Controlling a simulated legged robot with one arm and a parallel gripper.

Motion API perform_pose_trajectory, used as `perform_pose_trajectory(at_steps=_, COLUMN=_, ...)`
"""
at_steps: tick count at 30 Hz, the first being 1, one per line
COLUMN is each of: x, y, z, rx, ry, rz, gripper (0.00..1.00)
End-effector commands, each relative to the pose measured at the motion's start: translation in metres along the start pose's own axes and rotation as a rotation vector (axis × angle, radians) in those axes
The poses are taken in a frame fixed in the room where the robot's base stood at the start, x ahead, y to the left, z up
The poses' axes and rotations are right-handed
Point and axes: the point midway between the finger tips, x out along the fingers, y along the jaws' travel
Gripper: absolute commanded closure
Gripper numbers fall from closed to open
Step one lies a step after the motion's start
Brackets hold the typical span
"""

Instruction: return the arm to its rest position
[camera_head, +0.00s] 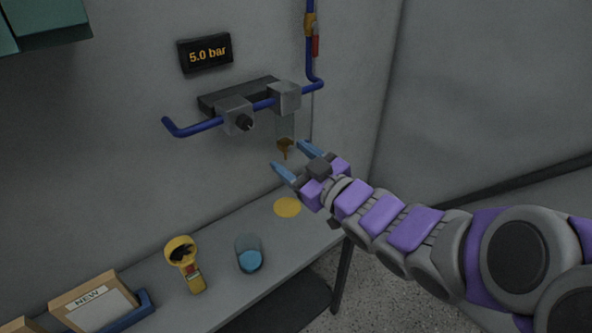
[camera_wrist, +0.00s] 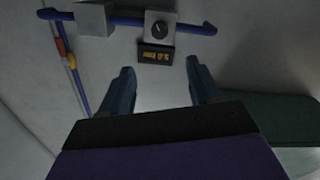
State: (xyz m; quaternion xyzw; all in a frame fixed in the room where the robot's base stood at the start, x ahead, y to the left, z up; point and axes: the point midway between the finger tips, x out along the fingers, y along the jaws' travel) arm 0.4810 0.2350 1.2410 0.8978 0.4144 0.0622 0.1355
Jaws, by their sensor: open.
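My arm, purple and grey, reaches from the right edge of the head view toward the wall. My gripper (camera_head: 292,160) has two blue fingers spread apart with nothing between them. It is in front of and below the blue pipe assembly, close to a clear cup-like part with a brown funnel-shaped tip (camera_head: 285,145) under the right grey block. I cannot tell whether a finger touches that part. In the wrist view my gripper (camera_wrist: 158,90) also shows both fingers apart and empty, with the pipe and blocks beyond them.
Below, the bench (camera_head: 225,285) holds a yellow disc (camera_head: 287,207), a cup with blue contents (camera_head: 249,257), a yellow tool (camera_head: 187,265) and a "NEW" box (camera_head: 95,300).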

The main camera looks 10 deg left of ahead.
Motion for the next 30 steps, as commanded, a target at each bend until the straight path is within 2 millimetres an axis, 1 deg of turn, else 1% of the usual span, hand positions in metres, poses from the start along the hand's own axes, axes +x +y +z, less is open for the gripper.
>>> perform_pose_trajectory(at_steps=3, x=-0.003, y=0.0, z=0.001, rx=0.0, ry=0.0, rz=0.001, gripper=0.37)
perform_pose_trajectory(at_steps=14, x=-0.004, y=0.001, z=0.001, rx=0.0, ry=-0.007, rz=0.003, gripper=0.37)
perform_pose_trajectory(at_steps=17, x=-0.007, y=0.007, z=0.011, rx=-0.001, ry=-0.058, rz=0.027, gripper=0.37)
perform_pose_trajectory(at_steps=19, x=-0.014, y=0.018, z=0.024, rx=0.001, ry=-0.131, rz=0.064, gripper=0.37)
perform_pose_trajectory(at_steps=20, x=-0.019, y=0.023, z=0.032, rx=0.004, ry=-0.174, rz=0.086, gripper=0.37)
perform_pose_trajectory(at_steps=23, x=-0.043, y=0.043, z=0.062, rx=0.023, ry=-0.344, rz=0.169, gripper=0.37)
perform_pose_trajectory(at_steps=24, x=-0.056, y=0.051, z=0.074, rx=0.036, ry=-0.417, rz=0.204, gripper=0.37)
perform_pose_trajectory(at_steps=26, x=-0.077, y=0.059, z=0.091, rx=0.065, ry=-0.524, rz=0.254, gripper=0.37)
perform_pose_trajectory(at_steps=27, x=-0.092, y=0.063, z=0.103, rx=0.087, ry=-0.596, rz=0.285, gripper=0.37)
perform_pose_trajectory(at_steps=29, x=-0.116, y=0.067, z=0.117, rx=0.126, ry=-0.698, rz=0.33, gripper=0.37)
perform_pose_trajectory(at_steps=30, x=-0.133, y=0.067, z=0.126, rx=0.154, ry=-0.766, rz=0.358, gripper=0.37)
